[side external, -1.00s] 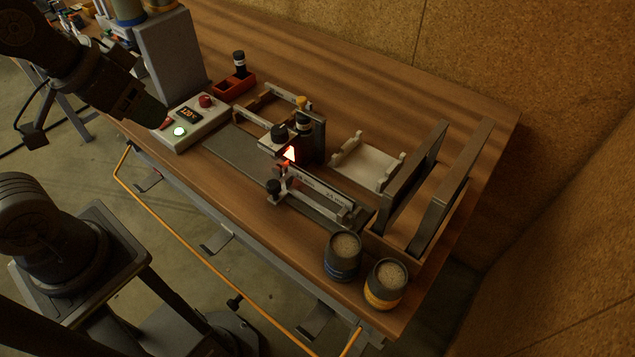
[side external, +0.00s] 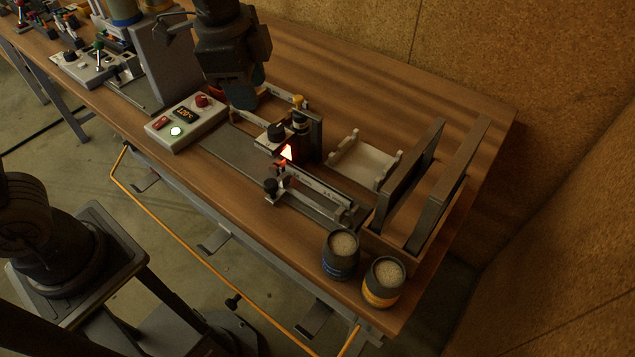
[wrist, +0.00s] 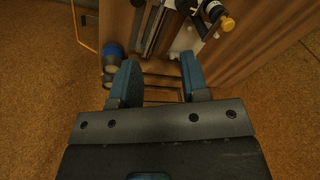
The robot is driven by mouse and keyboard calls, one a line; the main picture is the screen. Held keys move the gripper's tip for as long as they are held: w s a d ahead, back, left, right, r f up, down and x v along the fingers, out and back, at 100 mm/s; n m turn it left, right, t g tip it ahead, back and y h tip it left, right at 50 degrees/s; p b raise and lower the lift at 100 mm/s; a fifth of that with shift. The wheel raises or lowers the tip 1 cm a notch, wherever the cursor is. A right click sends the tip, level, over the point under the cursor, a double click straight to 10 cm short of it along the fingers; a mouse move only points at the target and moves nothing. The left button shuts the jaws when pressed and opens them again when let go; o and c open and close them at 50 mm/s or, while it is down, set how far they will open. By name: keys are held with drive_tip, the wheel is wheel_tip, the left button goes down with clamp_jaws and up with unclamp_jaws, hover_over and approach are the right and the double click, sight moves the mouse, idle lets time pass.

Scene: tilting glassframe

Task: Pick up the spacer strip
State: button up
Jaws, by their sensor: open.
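A pale strip with printed millimetre marks (side external: 318,190), which looks like the spacer strip, lies along the front of the metal fixture at the table's middle. I cannot tell whether it is loose or part of the fixture. My gripper (side external: 246,98) hangs behind and left of the fixture, above the back of the table, apart from the strip. In the wrist view its two blue fingers (wrist: 158,80) are spread with nothing between them. Pale and dark bars of the fixture (wrist: 150,27) show beyond the fingertips there.
A heater head with a glowing red-white front (side external: 287,152) stands over the fixture. A control box (side external: 187,122) is at left. A white cradle (side external: 362,160) and upright dark panels (side external: 408,180) stand right. Blue-banded (side external: 341,255) and yellow-banded (side external: 383,282) cups stand at the front corner.

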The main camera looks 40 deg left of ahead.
drive_tip(key=w+d+f+m+g, duration=0.2)
drive_tip(key=w+d+f+m, duration=0.3)
drive_tip(key=d+m, duration=0.15)
hover_over(315, 180)
drive_tip(key=a, duration=0.1)
drive_tip(key=shift+y, duration=0.3)
wheel_tip(315, 180, down, 9)
drive_tip(key=shift+w+f, duration=0.1)
drive_tip(key=shift+f, duration=0.1)
drive_tip(key=shift+d+f, duration=0.25)
drive_tip(key=shift+f, duration=1.1)
drive_tip(key=shift+d+f, duration=0.25)
drive_tip(key=shift+f, duration=1.05)
clamp_jaws()
